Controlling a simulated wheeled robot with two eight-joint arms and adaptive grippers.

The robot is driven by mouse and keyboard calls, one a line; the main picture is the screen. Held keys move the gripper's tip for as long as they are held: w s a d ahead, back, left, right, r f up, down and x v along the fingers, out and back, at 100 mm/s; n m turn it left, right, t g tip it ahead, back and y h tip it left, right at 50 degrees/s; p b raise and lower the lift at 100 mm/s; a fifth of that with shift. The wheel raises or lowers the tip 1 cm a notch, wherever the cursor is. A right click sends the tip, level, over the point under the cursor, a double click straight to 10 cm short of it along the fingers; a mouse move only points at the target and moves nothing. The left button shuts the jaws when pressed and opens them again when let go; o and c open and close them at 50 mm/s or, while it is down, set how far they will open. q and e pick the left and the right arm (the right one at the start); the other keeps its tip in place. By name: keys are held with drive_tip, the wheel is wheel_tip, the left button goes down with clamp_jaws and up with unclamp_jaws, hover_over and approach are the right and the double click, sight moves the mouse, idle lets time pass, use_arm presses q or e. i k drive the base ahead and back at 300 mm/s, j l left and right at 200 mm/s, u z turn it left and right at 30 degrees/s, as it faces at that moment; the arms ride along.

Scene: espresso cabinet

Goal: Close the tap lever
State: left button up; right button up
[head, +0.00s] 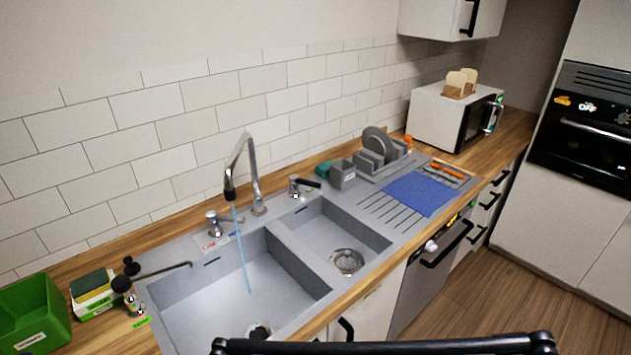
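The tall chrome tap (254,178) stands behind the grey double sink. A thin blue stream of water (243,252) runs from its black nozzle (229,191) into the left basin. A small chrome lever (214,226) stands left of the tap's base, beside a red and blue label. Another chrome fitting with a black handle (309,183) stands right of the tap. I cannot tell for certain which of these is the tap lever. Neither of my grippers is in view.
A green bin (33,310), sponge holder (93,291) and black-topped fitting with a thin spout (128,285) are at left. A dish rack (379,156), blue mat (421,193) and microwave (449,118) are at right. A black bar crosses the bottom edge.

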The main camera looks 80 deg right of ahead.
sight(294, 179)
drive_tip(key=z, duration=2.65)
drive_tip(key=i+l+u, duration=0.1)
drive_tip(key=l, duration=0.2)
drive_tip(key=i+l+u, duration=0.25)
drive_tip(key=l, duration=0.45)
drive_tip(key=i+l+u, duration=0.1)
drive_tip(key=i+l, duration=0.15)
drive_tip(key=l, duration=0.15)
drive_tip(key=i+l+u, duration=0.1)
drive_tip(key=l, duration=0.25)
